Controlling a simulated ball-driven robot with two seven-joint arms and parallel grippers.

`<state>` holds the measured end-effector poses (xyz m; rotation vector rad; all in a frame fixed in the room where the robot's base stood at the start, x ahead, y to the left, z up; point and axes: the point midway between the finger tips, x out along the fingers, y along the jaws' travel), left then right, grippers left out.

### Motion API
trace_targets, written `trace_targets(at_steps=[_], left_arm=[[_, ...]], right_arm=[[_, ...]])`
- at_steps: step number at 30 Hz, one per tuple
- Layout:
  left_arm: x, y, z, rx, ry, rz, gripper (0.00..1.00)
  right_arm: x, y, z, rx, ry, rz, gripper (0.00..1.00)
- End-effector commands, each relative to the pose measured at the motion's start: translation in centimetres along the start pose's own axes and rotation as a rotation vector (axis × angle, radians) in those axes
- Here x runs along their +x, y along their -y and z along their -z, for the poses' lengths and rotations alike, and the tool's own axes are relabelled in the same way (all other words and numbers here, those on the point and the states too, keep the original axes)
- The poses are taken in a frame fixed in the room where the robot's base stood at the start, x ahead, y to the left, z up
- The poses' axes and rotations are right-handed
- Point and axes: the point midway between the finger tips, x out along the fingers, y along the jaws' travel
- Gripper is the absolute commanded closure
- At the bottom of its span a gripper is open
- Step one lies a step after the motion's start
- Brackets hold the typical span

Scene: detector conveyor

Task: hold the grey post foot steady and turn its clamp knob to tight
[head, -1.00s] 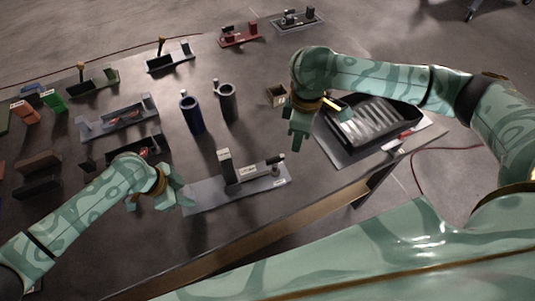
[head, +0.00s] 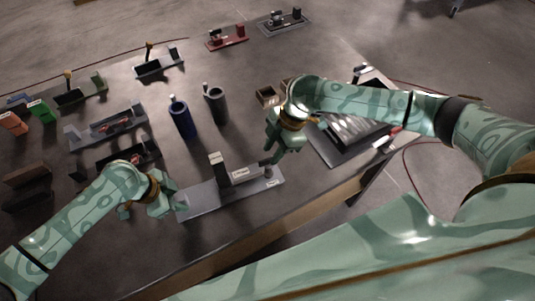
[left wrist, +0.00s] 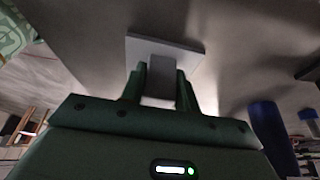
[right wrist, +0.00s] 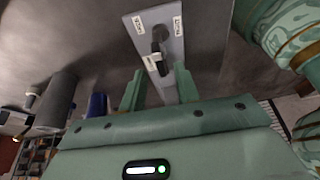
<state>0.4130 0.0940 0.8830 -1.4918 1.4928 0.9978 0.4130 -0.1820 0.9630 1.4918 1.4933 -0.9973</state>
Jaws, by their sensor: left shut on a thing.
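The grey post foot (head: 205,203) is a long flat plate near the table's front edge, with an upright block and a dark clamp knob (right wrist: 158,37) on it. My left gripper (head: 174,200) is at the plate's left end. In the left wrist view its fingers are shut on a pale grey bar (left wrist: 160,88) of the foot. My right gripper (head: 273,156) is over the plate's right end, by the knob, which it partly hides in the head view. In the right wrist view its fingers (right wrist: 158,88) are apart, with the knob and white labels beyond the tips.
A blue cup (head: 182,118) and a dark grey cup (head: 216,105) stand behind the foot. A black ribbed tray (head: 350,138) lies to the right, under my right arm. Several other fixtures sit at the left and back. Bare table lies in front of the foot.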

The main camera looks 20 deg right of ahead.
Motion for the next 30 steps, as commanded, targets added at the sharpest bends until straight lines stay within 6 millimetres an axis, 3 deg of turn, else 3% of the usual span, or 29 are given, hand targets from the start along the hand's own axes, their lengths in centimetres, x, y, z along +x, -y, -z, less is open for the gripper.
trace_targets(at_steps=[6, 15, 18, 19, 30], left_arm=[[-0.1, 0.1, 0.1, -0.001, -0.002, 0.001, 1.00], [-0.1, 0.1, 0.1, -0.001, -0.002, 0.001, 1.00], [-0.1, 0.1, 0.1, -0.001, -0.002, 0.002, 1.00], [-0.1, 0.1, 0.1, -0.001, -0.002, 0.002, 1.00], [-0.1, 0.1, 0.1, 0.000, -0.002, 0.002, 1.00]], right_arm=[[2.4, 0.0, 0.0, 0.001, 0.000, 0.000, 0.68], [2.6, 0.0, 0.0, 0.000, 0.000, 0.000, 0.68], [2.6, 0.0, 0.0, 0.000, 0.000, -0.001, 0.96], [2.6, 0.0, 0.0, 0.000, 0.000, -0.001, 1.00], [2.6, 0.0, 0.0, 0.030, 0.001, -0.012, 1.00]])
